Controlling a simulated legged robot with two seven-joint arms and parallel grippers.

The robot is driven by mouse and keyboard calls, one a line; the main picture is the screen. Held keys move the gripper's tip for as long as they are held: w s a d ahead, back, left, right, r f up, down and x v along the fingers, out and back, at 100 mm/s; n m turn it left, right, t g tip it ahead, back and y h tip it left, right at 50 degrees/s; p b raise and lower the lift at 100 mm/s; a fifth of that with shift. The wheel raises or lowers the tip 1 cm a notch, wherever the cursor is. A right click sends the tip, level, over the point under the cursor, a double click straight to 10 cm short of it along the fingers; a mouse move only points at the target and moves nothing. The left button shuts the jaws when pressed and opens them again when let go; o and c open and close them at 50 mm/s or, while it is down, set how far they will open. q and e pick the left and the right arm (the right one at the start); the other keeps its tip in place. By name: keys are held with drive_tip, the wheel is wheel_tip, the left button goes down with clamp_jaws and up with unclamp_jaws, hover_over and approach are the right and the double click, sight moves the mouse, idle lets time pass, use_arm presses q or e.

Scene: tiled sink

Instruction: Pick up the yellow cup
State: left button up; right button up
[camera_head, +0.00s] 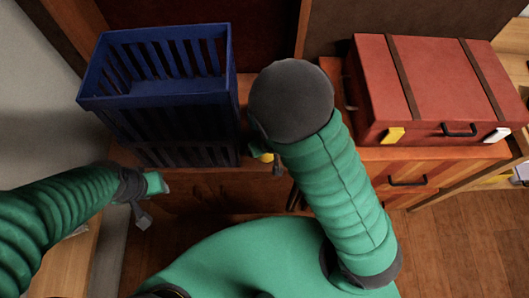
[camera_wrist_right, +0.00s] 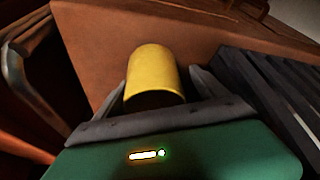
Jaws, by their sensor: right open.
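The yellow cup (camera_wrist_right: 153,72) is in the middle of the right wrist view. In the head view only a small yellow piece of it (camera_head: 265,157) shows beside my right forearm. My right gripper (camera_wrist_right: 160,84) is open, with one finger on each side of the cup. I cannot tell whether the fingers touch it. In the head view my right arm hides most of this gripper. My left gripper (camera_head: 148,202) is at the left, below the blue crate and away from the cup. Its finger opening is not clear.
A blue slatted crate (camera_head: 155,97) stands left of the cup. A red case (camera_head: 435,80) with dark straps lies on a wooden drawer cabinet (camera_head: 420,168) at the right. Wooden floor (camera_head: 450,245) shows at the lower right.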

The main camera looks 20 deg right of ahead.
drive_tip(key=shift+w+f, duration=0.15)
drive_tip(key=shift+d, duration=0.35)
drive_tip(key=shift+c, duration=0.4)
drive_tip(key=shift+d, duration=0.15)
drive_tip(key=c, duration=0.5)
drive_tip(key=shift+a, duration=0.3)
drive_tip(key=c, duration=0.8)
